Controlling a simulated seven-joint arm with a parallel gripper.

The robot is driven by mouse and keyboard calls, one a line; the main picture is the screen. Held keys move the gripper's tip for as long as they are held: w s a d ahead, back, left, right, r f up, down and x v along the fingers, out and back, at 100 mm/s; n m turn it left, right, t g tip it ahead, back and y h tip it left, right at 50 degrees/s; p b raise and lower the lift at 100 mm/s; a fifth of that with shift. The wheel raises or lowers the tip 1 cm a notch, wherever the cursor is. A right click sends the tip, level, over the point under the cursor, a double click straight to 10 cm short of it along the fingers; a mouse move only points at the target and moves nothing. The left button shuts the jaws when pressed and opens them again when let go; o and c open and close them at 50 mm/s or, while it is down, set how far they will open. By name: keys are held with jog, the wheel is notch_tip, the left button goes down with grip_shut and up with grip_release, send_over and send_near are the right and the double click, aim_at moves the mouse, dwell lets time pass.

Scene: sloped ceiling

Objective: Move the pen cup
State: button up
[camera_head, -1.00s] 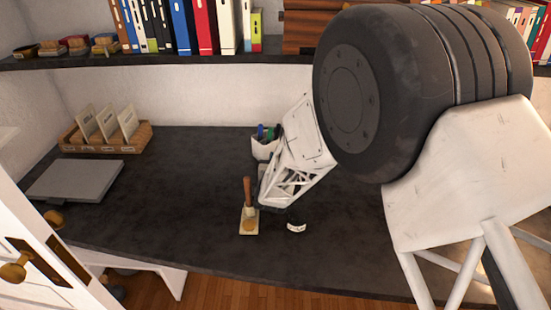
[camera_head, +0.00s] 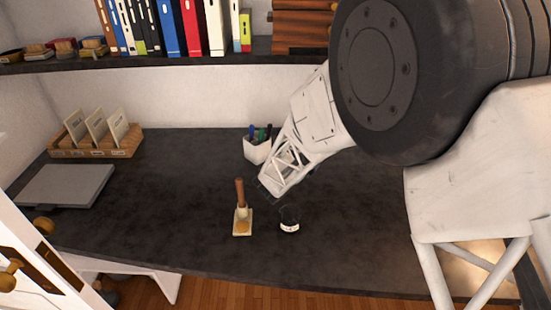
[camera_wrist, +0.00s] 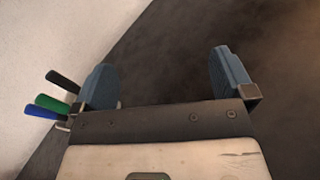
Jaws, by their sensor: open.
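The pens (camera_wrist: 50,102) show left of the left finger there; the cup itself is mostly hidden.
A stamp with a brown handle (camera_head: 240,210) on a small pad and a small dark round pot (camera_head: 289,219) stand in front of my gripper. A card tray (camera_head: 97,145) and a grey flat slab (camera_head: 65,185) are at the left. A bookshelf (camera_head: 160,57) overhangs the back.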

jog(key=s+d+f+m+g, duration=0.1)
jog(key=s+d+m+g, duration=0.8)
jog(key=s+m+g, duration=0.5)
jog(key=s+a+r+m+g+y, duration=0.3)
jog(key=s+a+m+y, duration=0.4)
jog(key=a+m+y, duration=0.5)
jog(key=w+a+r+m+t+y, duration=0.4)
jog(key=w+a+r+m+y, duration=0.2)
jog(key=w+a+m+y, duration=0.3)
jog(key=m+t, duration=1.2)
jog(key=m, duration=0.5)
send_near(257, 148)
jog(key=shift+y, duration=0.3)
jog(key=w, duration=0.1)
jog(key=w+f, duration=0.1)
jog(key=w+a, duration=0.1)
jog(key=shift+w+f, duration=0.35)
jog(key=shift+f, duration=0.05)
jog(key=shift+w+d+f+m+t+h, duration=0.4)
jog(key=shift+w+f+t, duration=0.1)
jog(key=shift+f, duration=0.1)
